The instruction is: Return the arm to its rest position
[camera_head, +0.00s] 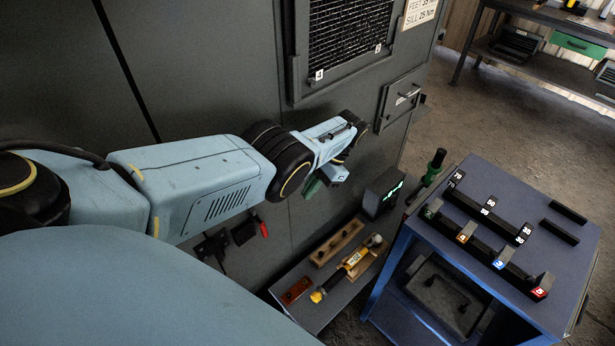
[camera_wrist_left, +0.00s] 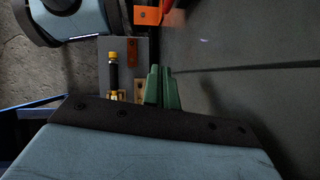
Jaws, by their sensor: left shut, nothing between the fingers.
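My left arm reaches in from the left in the head view, in front of a dark grey enclosure (camera_head: 215,60). Its gripper (camera_head: 311,187) has green fingers pointing down, partly hidden behind the wrist. In the left wrist view the two green fingers (camera_wrist_left: 161,88) are together, with nothing between them. The gripper is above and to the left of a small shelf (camera_head: 318,312) and apart from it. My right gripper is not in view.
The shelf carries a yellow-and-black tool (camera_head: 352,264), a wooden block (camera_head: 337,243) and a red-brown block (camera_head: 296,290). A blue cart (camera_head: 490,180) with numbered black holders stands right. Open floor (camera_head: 480,115) lies beyond.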

